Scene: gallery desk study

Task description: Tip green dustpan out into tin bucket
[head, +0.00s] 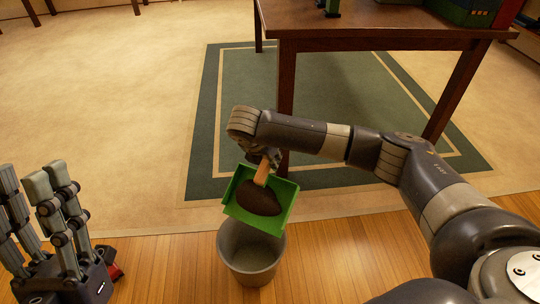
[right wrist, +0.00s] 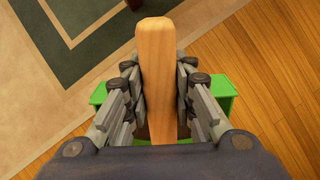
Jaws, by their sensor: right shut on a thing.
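The green dustpan (head: 281,219) is held in the air over the tin bucket (head: 251,262), with a dark brown heap (head: 258,197) lying in its pan. Its wooden handle (right wrist: 158,75) points up, and my right gripper (head: 264,160) is shut on it. In the right wrist view the fingers press on both sides of the handle, and green edges of the pan (right wrist: 222,88) show behind them. The grey bucket stands upright on the wooden floor; the pan covers part of its rim. My left gripper (head: 50,200) is at the lower left, empty, with its fingers apart.
A dark wooden table (head: 370,22) stands behind my right arm, with a green object (head: 470,10) on it. A green bordered rug (head: 345,100) lies under the table.

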